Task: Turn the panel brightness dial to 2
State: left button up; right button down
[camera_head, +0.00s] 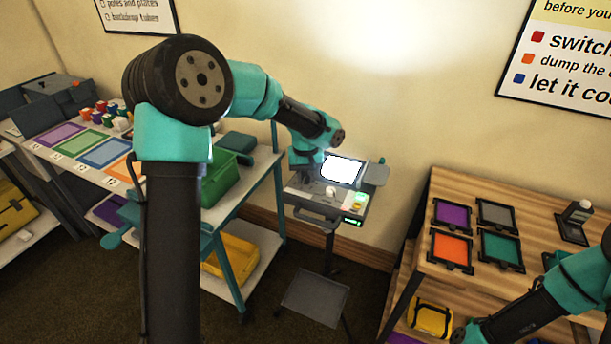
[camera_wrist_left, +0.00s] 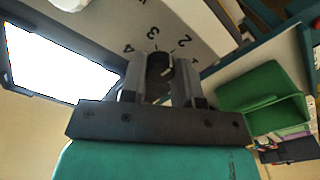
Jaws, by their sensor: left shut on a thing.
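The lit panel (camera_head: 342,169) stands on a grey control console (camera_head: 312,205) against the wall, and its white face also shows in the left wrist view (camera_wrist_left: 55,62). My left gripper (camera_wrist_left: 158,80) is shut on a dark brightness dial (camera_wrist_left: 160,63) on the console's face. Printed numbers curve around the dial; 4, 3 and 2 are readable. A pale mark shows on the dial, but I cannot tell which number it points to. In the head view my left wrist covers the dial.
A white knob (camera_head: 330,191) and a glowing green display (camera_head: 352,220) sit on the console. A shelf with a green bin (camera_head: 221,180) stands to its left. A wooden table with coloured frames (camera_head: 451,248) stands to the right.

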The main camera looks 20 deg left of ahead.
pick_arm(q)
jog(key=shift+n, duration=0.4)
jog(key=o, duration=0.9)
jog(key=shift+o, duration=0.2)
